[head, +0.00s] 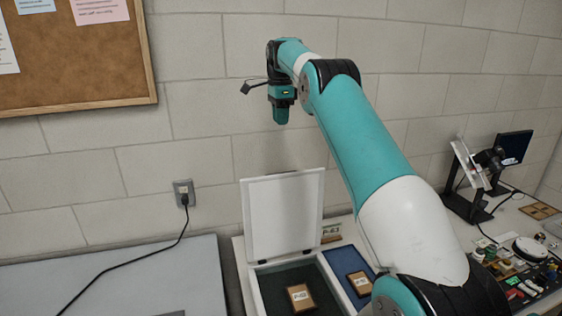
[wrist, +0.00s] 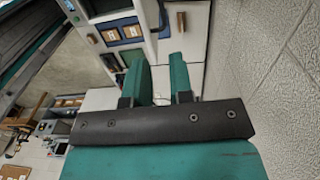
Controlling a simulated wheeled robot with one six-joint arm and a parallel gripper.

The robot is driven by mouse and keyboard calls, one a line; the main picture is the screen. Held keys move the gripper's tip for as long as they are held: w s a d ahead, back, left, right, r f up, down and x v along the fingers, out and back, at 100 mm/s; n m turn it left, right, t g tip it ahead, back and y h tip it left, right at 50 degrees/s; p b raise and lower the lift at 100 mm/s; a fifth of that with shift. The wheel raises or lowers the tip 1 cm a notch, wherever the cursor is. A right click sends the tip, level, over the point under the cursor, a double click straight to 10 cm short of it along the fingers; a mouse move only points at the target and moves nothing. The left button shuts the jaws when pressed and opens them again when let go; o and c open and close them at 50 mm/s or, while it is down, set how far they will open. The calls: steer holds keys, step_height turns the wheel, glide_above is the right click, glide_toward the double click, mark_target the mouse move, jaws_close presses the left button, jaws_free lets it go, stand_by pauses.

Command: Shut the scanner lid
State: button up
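The scanner lid (head: 283,215) is a white panel standing open, nearly upright, against the wall in the head view. Below it lies the scanner's dark bed (head: 275,288) in a pale frame, with a brown labelled tile (head: 300,297) on it. My gripper (head: 281,115) is high above the lid in the head view, pointing down and apart from it. In the wrist view the two teal fingers of my gripper (wrist: 156,62) are apart with nothing between them. The fingers cover part of the scanner area there.
A blue tray (head: 340,262) with another brown tile (head: 360,284) lies right of the bed, a small label card (head: 331,232) behind it. A grey table (head: 150,285) with a black cable (head: 125,266) is left. A cluttered desk (head: 530,222) stands beyond.

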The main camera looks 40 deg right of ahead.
steer(key=f, duration=0.5)
steer(key=f+p, duration=0.1)
steer(key=f, duration=1.1)
steer(key=shift+s+a+p, duration=0.2)
steer(key=shift+s+p, duration=0.05)
steer(key=shift+p, duration=0.15)
jaws_close()
